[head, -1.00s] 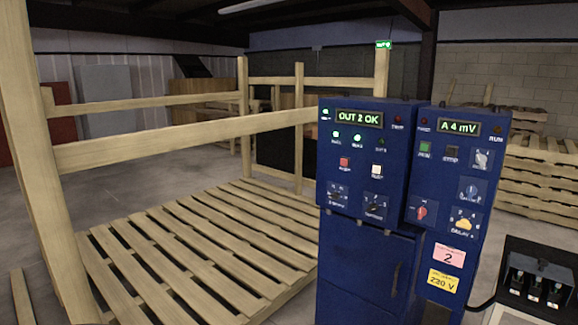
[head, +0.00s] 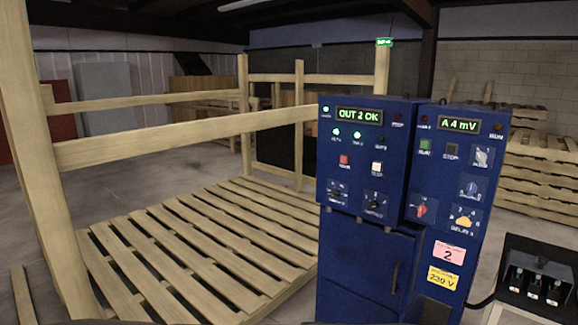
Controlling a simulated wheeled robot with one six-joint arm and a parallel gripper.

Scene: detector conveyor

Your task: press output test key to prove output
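A blue control cabinet (head: 366,255) stands right of centre in the head view, with two panels side by side. The left panel's display (head: 359,116) reads "OUT 2 OK". Below it, two green lamps (head: 347,134) are lit, and another green lamp glows at the upper left. A red button (head: 344,160) and a white button (head: 377,167) sit above two dark rotary knobs (head: 375,198). Their small labels are too blurred to read, so I cannot tell which is the output test key. The right panel's display (head: 459,125) reads "A 4 mV". My gripper is not in view.
The right panel carries a green button (head: 425,145), a dark button (head: 451,150) and a red knob (head: 421,209). A wooden rail frame (head: 185,137) and slatted platform (head: 190,245) fill the left. A dark box (head: 540,280) stands at lower right. Pallets (head: 545,190) are stacked behind.

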